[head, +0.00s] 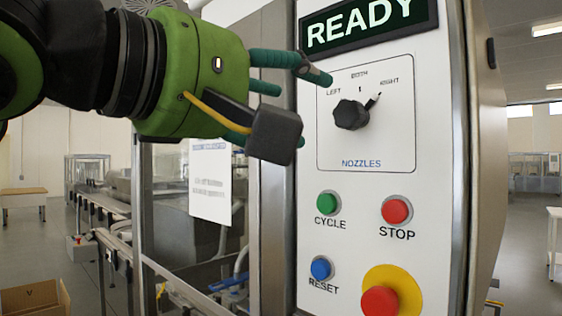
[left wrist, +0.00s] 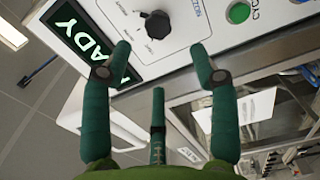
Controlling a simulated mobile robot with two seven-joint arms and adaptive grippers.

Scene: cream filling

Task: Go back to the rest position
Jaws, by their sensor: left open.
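My left gripper (head: 308,105) comes in from the upper left in the head view, with its green fingers spread beside the control panel (head: 430,170). It is open and empty. The black selector knob (head: 350,114) is just right of the fingertips, apart from them as far as I can see. Its pointer is turned up and right, toward the RIGHT label. In the left wrist view the open fingers (left wrist: 160,58) frame the knob (left wrist: 158,24) ahead of them. My right gripper is in neither view.
The display (head: 368,24) above reads READY. Below the knob are the green CYCLE button (head: 328,202), the red STOP button (head: 397,209), the blue RESET button (head: 321,267) and a red emergency button (head: 380,301). A cardboard box (head: 36,298) is at lower left.

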